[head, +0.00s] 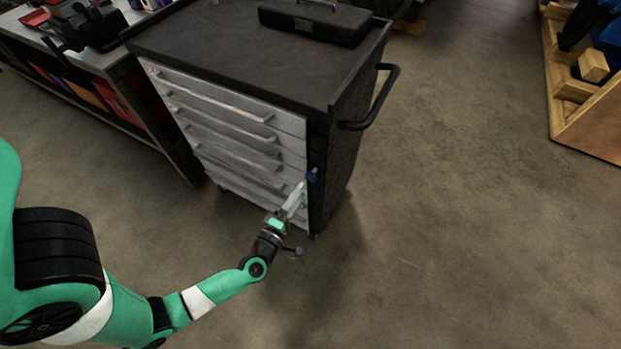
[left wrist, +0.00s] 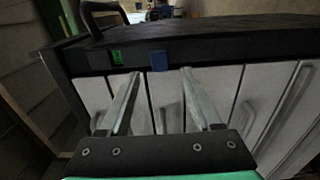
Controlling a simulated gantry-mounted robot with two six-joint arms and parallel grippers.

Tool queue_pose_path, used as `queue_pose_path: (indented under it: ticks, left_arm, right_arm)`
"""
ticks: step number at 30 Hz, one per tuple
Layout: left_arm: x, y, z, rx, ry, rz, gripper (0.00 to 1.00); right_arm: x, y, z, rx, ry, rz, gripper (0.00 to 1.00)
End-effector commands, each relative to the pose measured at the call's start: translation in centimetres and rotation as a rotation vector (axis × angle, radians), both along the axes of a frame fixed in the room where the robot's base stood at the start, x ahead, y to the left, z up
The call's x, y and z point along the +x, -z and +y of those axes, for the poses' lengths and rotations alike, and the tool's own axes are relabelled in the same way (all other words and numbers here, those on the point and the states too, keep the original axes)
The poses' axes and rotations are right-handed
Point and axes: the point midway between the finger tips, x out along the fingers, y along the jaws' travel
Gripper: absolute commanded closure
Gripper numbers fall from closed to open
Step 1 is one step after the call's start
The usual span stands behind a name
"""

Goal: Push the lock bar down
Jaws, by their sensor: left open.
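A grey tool cabinet (head: 225,125) with a dark top stands in the head view. A dark upright strip (head: 318,140), which looks like the lock bar, runs along its right front edge. A small blue tab (head: 312,175) sits on this strip; it also shows in the left wrist view (left wrist: 159,60), beside a green patch (left wrist: 117,57). My left gripper (head: 300,188) is open and empty, its fingertips close to the strip by the tab. In the left wrist view the fingers (left wrist: 160,74) lie on either side of the blue tab. Contact cannot be told.
A black case (head: 315,22) lies on the cabinet top. A black push handle (head: 382,100) sticks out from its right side. A workbench with bins (head: 110,100) stands at the left, a wooden crate (head: 590,125) at the far right. The floor between is clear.

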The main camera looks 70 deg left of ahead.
Motion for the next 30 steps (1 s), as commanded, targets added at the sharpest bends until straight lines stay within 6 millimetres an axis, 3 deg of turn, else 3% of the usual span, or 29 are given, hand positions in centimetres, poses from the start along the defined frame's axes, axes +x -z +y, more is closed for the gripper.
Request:
queue_pose_path:
  ticks: [3,9,20,30]
  left_arm:
    - [2.3,0.2,1.9,0.001,-0.004,-0.004,0.35]
    - [4.9,0.1,4.0,0.001,-0.002,-0.002,0.35]
    - [5.7,0.0,4.6,-0.001,0.001,-0.001,0.35]
    - [5.7,0.0,4.5,0.000,0.001,0.000,0.93]
  right_arm:
    - [0.0,1.0,0.0,0.000,0.000,0.001,0.50]
    - [0.0,1.6,0.0,0.000,0.000,0.001,0.50]
    - [0.0,1.7,0.0,0.000,0.000,0.000,0.50]
    - [0.0,1.7,0.0,0.000,0.000,0.000,0.50]
